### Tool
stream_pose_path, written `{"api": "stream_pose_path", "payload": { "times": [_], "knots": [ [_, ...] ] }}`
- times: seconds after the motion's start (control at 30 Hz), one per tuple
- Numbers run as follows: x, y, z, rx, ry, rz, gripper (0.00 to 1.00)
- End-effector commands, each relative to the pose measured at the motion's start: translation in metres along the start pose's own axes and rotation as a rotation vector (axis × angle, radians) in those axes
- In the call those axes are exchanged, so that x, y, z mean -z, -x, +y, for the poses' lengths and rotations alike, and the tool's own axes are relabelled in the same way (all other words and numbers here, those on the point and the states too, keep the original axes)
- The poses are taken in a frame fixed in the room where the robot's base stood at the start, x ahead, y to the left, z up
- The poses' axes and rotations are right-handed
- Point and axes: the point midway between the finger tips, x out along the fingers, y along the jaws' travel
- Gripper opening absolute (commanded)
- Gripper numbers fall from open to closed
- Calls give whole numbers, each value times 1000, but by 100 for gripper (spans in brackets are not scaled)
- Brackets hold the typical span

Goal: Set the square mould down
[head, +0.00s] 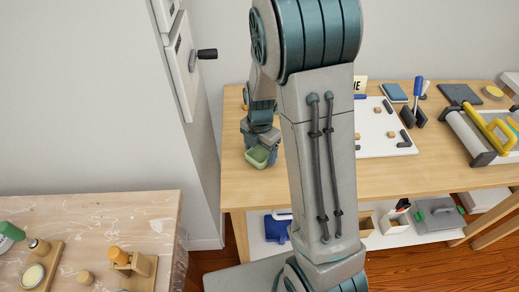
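The square mould (256,159) is a small pale-green open tray at the left end of the far wooden table. My gripper (262,146) is directly at its back edge, pointing down, and looks shut on it. The mould appears slightly tilted. From this view I cannot tell whether its underside touches the table top or is a little above it. The fingertips are small and partly hidden by the mould and the gripper body.
The wooden table (240,190) has bare room around the mould. My arm hides its middle. A white board (372,138) with small blocks and clamps lies right of my arm. A paint-marked bench (120,215) stands front left, beside a grey cabinet (182,70).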

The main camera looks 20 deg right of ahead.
Motion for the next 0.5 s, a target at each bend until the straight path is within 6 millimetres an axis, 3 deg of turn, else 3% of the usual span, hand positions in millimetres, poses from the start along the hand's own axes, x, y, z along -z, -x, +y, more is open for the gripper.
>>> {"api": "stream_pose_path", "payload": {
  "times": [0.33,0.5],
  "knots": [
    [0,2,0,0,1,0,85],
    [0,19,1,-4,1,-1,85]
  ]
}}
